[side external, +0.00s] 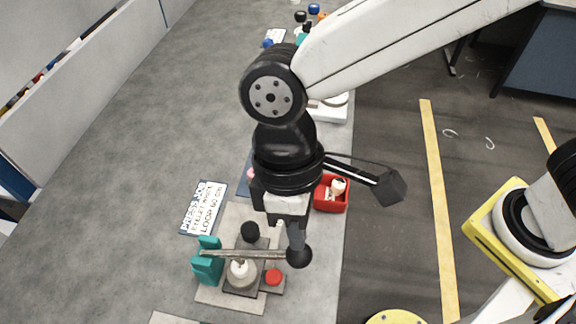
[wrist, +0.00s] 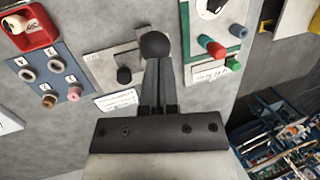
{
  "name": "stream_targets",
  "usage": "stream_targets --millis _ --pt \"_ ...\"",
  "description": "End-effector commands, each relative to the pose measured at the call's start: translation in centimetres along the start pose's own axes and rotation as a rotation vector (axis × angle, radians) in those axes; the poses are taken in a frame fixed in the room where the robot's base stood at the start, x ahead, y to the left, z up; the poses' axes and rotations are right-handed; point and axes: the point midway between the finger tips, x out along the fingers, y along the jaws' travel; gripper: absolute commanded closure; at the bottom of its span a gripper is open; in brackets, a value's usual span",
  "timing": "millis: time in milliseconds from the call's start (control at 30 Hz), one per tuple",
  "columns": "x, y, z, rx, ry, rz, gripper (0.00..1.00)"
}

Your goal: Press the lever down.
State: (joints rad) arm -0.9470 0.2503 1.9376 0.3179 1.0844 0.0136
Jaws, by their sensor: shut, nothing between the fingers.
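The lever is a grey bar (side external: 245,254) that runs from a teal bracket (side external: 207,262) on the left to a black ball knob (side external: 299,257) on the right. It looks roughly level in the side view. My gripper (side external: 297,241) is shut and empty, with its fingertips pointing down right at the top of the ball. I cannot tell whether they touch it. In the wrist view the black ball (wrist: 155,45) shows just beyond the tips of my shut gripper (wrist: 156,62). The bar cannot be made out there.
A red button (side external: 273,277), a white-topped round part (side external: 239,271) and a black knob (side external: 250,231) sit around the bar. A red tray (side external: 332,207) stands behind my gripper. A white label sign (side external: 204,208) lies to the left.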

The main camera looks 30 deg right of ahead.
Motion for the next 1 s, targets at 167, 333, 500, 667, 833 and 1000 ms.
stream_targets --millis 167,333,500,667,833,1000 --pt "0.0 0.0 0.0 0.0 0.0 0.0 1.0" --pt "0.0 0.0 0.0 0.0 0.0 0.0 1.0" --pt "0.1 0.0 0.0 0.0 -0.001 0.0 1.0" --pt "0.5 0.1 -0.1 0.0 -0.001 0.0 1.0" --pt "0.8 0.2 -0.2 0.0 0.0 -0.001 1.0" --pt "1.3 0.3 -0.2 0.0 -0.001 -0.001 1.0"
